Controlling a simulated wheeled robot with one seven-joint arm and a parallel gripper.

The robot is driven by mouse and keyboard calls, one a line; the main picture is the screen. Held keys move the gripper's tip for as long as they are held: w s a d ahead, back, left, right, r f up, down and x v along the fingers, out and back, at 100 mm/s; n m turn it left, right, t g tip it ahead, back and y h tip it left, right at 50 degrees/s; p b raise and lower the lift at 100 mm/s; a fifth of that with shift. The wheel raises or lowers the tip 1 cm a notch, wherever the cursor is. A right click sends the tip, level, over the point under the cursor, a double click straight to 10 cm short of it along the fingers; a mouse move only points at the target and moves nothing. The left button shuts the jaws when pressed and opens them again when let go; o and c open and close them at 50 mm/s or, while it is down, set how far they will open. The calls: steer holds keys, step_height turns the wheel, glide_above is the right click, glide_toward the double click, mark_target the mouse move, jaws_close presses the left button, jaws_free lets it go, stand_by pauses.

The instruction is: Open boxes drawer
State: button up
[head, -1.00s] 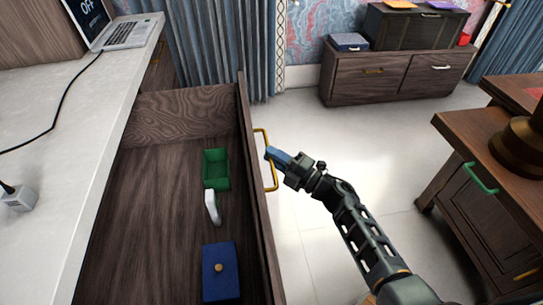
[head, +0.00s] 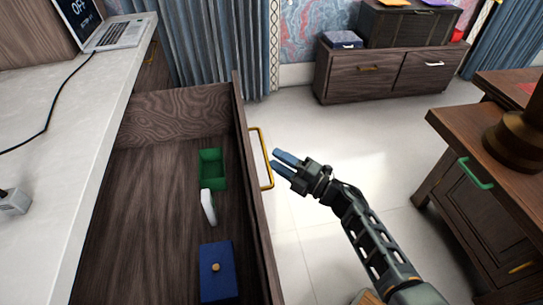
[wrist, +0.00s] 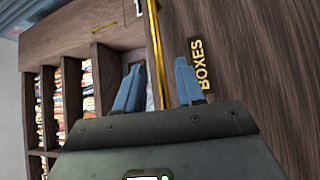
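The boxes drawer (head: 150,240) is pulled far out from the desk. Its front panel carries a gold handle (head: 262,158), and in the wrist view a "BOXES" label (wrist: 201,66) shows on the dark wood. Inside lie a green open box (head: 212,168), a white object (head: 208,206) and a blue box with a gold knob (head: 216,272). My gripper (head: 280,162) is just right of the handle with its blue fingers apart. In the wrist view the gold handle (wrist: 156,50) appears between the open fingers, further along; it does not look gripped.
The pale desktop (head: 70,140) with a laptop (head: 105,38) is on the left. A dark wooden cabinet (head: 390,70) stands at the back. A brown desk with a green handle (head: 476,172) is on the right. Open floor (head: 350,145) lies between.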

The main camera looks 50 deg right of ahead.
steer(key=shift+s+d+f, duration=0.15)
steer(key=shift+s, duration=0.9)
steer(key=shift+s+d+f, duration=0.15)
steer(key=shift+s, duration=0.9)
steer(key=shift+s, duration=0.1)
